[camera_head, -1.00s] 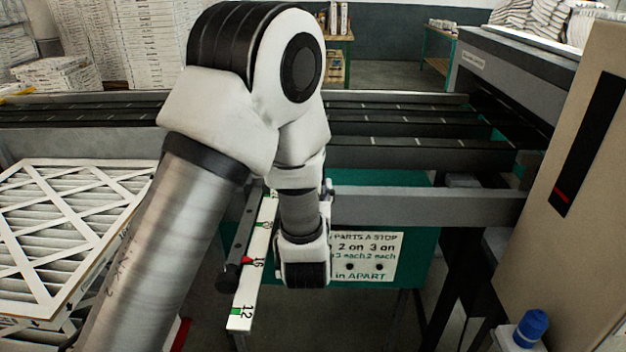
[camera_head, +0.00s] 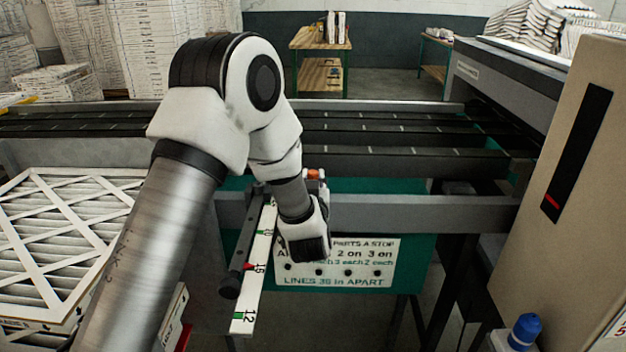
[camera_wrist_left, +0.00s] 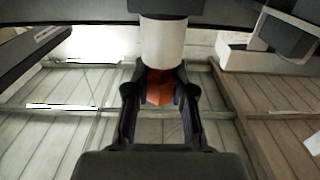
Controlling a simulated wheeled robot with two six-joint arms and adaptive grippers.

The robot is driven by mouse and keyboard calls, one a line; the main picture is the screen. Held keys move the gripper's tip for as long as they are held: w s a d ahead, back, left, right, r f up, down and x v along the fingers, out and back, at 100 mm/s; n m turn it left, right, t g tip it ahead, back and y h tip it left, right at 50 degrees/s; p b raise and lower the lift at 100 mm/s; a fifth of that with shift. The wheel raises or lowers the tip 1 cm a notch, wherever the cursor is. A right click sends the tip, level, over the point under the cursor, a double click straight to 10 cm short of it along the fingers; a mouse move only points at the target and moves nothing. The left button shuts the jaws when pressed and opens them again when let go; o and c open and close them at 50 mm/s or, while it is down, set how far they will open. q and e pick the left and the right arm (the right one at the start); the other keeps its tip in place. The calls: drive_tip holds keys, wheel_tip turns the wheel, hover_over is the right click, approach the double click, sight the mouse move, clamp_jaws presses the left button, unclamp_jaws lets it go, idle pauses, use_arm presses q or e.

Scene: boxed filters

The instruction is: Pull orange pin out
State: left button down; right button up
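The orange pin (camera_head: 314,174) shows as a small orange piece at the conveyor's front rail, just beyond my left wrist in the head view. In the left wrist view, the orange pin (camera_wrist_left: 158,90) sits between the two fingertips of my left gripper (camera_wrist_left: 160,84). It fills the gap, and the fingers look closed on its sides. A pale cylinder (camera_wrist_left: 163,42) stands directly beyond it and hides its far end. Whether the pin is still seated in its hole is not visible. In the head view my left wrist hides most of the gripper. My right gripper is not in view.
A white measuring strip (camera_head: 255,272) and a dark bar lie left of my wrist. A lettered sign (camera_head: 345,281) hangs below the rail (camera_head: 430,214). Framed filters (camera_head: 50,235) are stacked at left. A beige cabinet (camera_head: 575,235) and a blue cap (camera_head: 527,330) are at right.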

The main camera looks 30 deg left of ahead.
sight(313, 172)
use_arm(q)
drive_tip(key=shift+r, duration=0.1)
drive_tip(key=shift+r+p, duration=2.4)
drive_tip(key=shift+r, duration=0.75)
wheel_tip(313, 172, up, 9)
drive_tip(key=p, duration=0.6)
drive_tip(key=shift+p, duration=0.3)
